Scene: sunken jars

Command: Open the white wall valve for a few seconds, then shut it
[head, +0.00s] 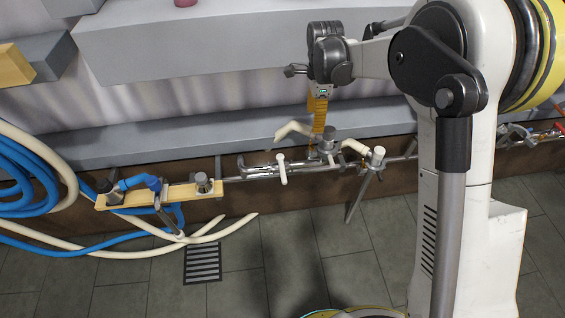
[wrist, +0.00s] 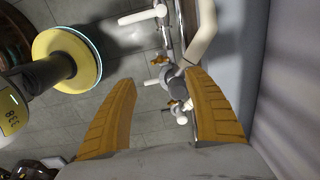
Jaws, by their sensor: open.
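A white lever handle (head: 282,168) stands out from the metal pipe along the wall in the head view; it looks like the white valve. A white handle also shows at the top of the wrist view (wrist: 142,16). My gripper (head: 320,130) hangs over the pipe to the right of this handle, by a cream spout (head: 295,130) and a grey cylinder (head: 328,134). In the wrist view my gripper (wrist: 160,76) is open, its orange fingers apart and empty. A grey round fitting (wrist: 175,78) shows between them. Whether the fingers touch anything I cannot tell.
A second cream spout (head: 358,149) stands to the right. A wooden board (head: 185,194) with grey fittings and a blue piece lies left, by blue and cream hoses (head: 30,180). A drain grate (head: 202,262) is set in the open tiled floor. Grey ledges (head: 220,135) run behind.

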